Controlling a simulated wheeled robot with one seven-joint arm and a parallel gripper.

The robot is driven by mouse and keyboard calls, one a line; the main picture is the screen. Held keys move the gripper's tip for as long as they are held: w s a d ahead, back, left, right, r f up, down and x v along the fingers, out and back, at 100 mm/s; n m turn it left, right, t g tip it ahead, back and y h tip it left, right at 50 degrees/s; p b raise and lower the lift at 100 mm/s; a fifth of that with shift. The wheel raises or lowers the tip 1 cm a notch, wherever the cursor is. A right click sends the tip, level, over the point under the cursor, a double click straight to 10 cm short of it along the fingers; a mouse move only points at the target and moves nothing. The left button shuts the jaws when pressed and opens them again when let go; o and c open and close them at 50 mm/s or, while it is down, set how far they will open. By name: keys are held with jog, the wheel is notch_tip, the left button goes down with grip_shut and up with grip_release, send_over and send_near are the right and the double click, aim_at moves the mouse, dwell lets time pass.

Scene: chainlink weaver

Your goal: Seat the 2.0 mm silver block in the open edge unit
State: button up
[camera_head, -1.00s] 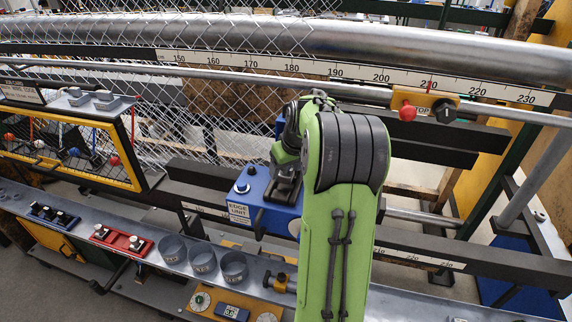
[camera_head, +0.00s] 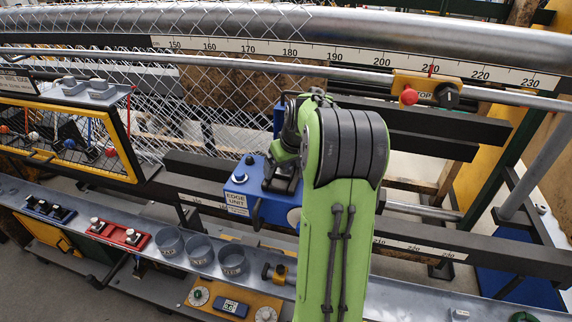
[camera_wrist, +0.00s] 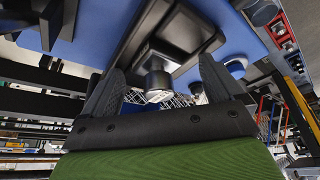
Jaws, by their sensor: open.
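The blue edge unit (camera_head: 240,192) stands on the dark rail in the head view, with its label on the front. My gripper (camera_wrist: 160,70) is at the unit, its two dark fingers apart. In the wrist view, a silver block with a marked end face (camera_wrist: 158,84) sits between the fingers, against a dark holder (camera_wrist: 178,38) on the blue unit. I see no finger closed on it. Whether it is fully seated cannot be told. In the head view my green arm hides the block and the unit's right part.
A red rack with silver pieces (camera_head: 119,233) and a blue rack (camera_head: 44,210) lie on the front shelf. Three grey cups (camera_head: 200,250) stand beside them. A yellow stop with a red knob (camera_head: 425,90) is on the upper rail. Chain-link mesh (camera_head: 130,100) hangs behind.

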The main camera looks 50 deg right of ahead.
jog(key=shift+f, duration=0.1)
jog(key=p+v, duration=0.1)
jog(key=v, duration=1.5)
jog(key=shift+p, duration=0.4)
jog(key=shift+w, duration=0.1)
jog(key=s+a+f+n+b, duration=0.1)
jog(key=s+a+n+b, duration=0.1)
jog(key=a, duration=1.8)
jog(key=s+a+f, duration=0.4)
jog(key=s, duration=0.2)
jog(key=s+a+f+n+t+y+b, duration=0.1)
jog(key=s+a+f, duration=0.2)
jog(key=s+a, duration=0.2)
jog(key=shift+s+f+n, duration=0.3)
jog(key=shift+s+f, duration=0.05)
jog(key=shift+s, duration=0.05)
